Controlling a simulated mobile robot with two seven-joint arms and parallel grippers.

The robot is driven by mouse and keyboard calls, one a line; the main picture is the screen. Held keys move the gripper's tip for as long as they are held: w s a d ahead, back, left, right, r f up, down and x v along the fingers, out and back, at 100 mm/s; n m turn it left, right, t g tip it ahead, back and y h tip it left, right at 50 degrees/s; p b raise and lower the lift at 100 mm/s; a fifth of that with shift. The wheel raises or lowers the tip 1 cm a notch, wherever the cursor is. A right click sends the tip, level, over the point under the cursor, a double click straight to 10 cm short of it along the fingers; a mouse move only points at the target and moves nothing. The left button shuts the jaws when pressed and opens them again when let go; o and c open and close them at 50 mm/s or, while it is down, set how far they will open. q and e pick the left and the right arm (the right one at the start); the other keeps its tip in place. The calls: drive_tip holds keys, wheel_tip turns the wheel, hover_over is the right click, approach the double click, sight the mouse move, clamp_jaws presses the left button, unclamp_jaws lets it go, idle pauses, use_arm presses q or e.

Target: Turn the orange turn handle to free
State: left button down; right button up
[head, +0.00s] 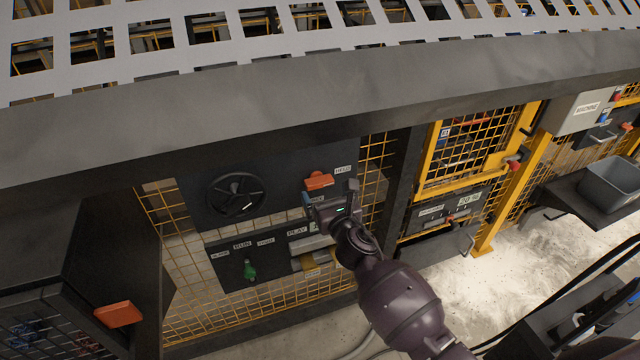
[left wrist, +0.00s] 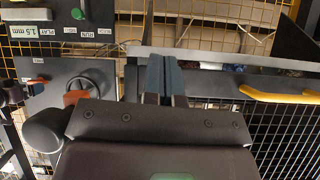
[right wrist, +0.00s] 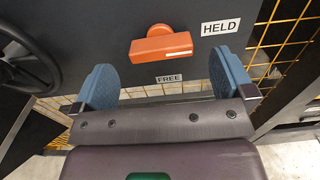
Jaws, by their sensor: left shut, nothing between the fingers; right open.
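The orange turn handle (head: 318,180) sits on the dark panel (head: 285,185) in the head view. In the right wrist view the turn handle (right wrist: 162,45) lies about level, its long bar pointing right, towards the HELD label (right wrist: 220,27). The FREE label (right wrist: 169,78) is below it. My right gripper (right wrist: 165,80) is open, its blue fingers apart, just below the handle and not visibly touching it. It also shows below the handle in the head view (head: 332,200). My left gripper (left wrist: 166,78) is shut and empty, away from the handle.
A black handwheel (head: 236,195) is left of the handle. A green knob (head: 249,270) is on the lower panel. Another orange handle (head: 118,314) is at the lower left. Yellow mesh (head: 377,165) borders the panel, and a thick grey beam (head: 240,110) runs above it.

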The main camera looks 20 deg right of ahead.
sight(321, 185)
drive_tip(key=w, duration=0.3)
drive_tip(key=shift+w+a+f, duration=0.1)
drive_tip(key=shift+w, duration=0.15)
drive_tip(key=shift+w+b, duration=0.3)
drive_tip(key=shift+w, duration=0.25)
drive_tip(key=shift+c, duration=0.2)
drive_tip(key=c, duration=0.8)
drive_tip(key=shift+c, duration=0.2)
